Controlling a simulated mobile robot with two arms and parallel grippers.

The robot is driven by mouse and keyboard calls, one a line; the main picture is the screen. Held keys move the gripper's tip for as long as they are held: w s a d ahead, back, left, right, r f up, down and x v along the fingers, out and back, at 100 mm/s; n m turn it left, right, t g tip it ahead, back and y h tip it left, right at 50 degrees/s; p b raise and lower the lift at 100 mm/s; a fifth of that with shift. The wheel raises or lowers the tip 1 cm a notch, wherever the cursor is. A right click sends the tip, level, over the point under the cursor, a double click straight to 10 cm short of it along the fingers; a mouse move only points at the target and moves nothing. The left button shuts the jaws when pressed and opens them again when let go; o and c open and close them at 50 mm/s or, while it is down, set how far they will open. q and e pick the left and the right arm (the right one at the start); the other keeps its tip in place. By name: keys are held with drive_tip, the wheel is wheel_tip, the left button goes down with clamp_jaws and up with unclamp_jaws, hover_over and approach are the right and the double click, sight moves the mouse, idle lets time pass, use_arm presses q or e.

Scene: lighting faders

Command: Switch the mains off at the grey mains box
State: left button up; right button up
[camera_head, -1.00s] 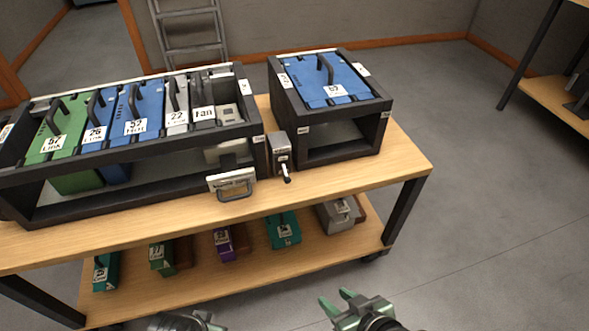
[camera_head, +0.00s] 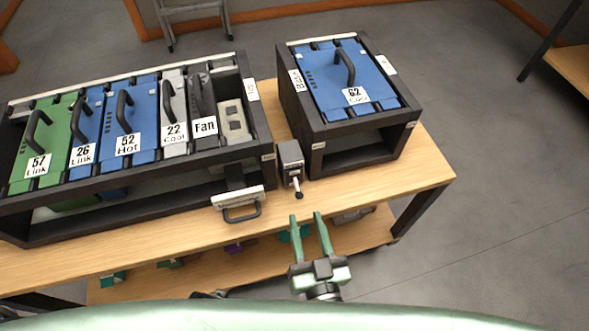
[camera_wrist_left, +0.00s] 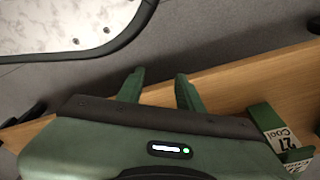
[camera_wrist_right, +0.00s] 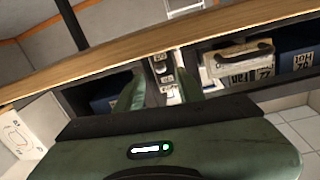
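The grey mains box (camera_head: 291,165) stands on the table between the large rack and the small rack. Its lever (camera_head: 298,192) sticks out toward me with a dark tip. In the right wrist view the mains box (camera_wrist_right: 161,68) shows between my fingers. My right gripper (camera_head: 309,217) is open and empty, just in front of the table edge and short of the lever.
The large dark rack (camera_head: 150,168) holds green, blue and grey modules. A handled panel (camera_head: 238,200) juts out left of the mains box. The small rack (camera_head: 355,152) with a blue module (camera_head: 345,85) stands right. Several modules lie on the lower shelf. Floor at right is clear.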

sight(300, 198)
drive_tip(key=x, duration=0.6)
drive_tip(key=shift+w+r, duration=0.1)
drive_tip(key=shift+w, duration=0.5)
use_arm(q)
drive_tip(key=shift+w+d+r, duration=0.1)
drive_tip(key=shift+w+r, duration=0.3)
drive_tip(key=shift+r, duration=0.35)
use_arm(e)
drive_tip(key=shift+c, duration=0.4)
clamp_jaws()
drive_tip(key=shift+b, duration=0.35)
drive_tip(key=shift+t+b, duration=0.4)
drive_tip(key=shift+b, duration=0.1)
use_arm(q)
drive_tip(key=w+r, duration=0.2)
drive_tip(key=r, duration=0.1)
drive_tip(key=shift+d+r, duration=0.15)
use_arm(e)
drive_tip(key=shift+a, duration=0.1)
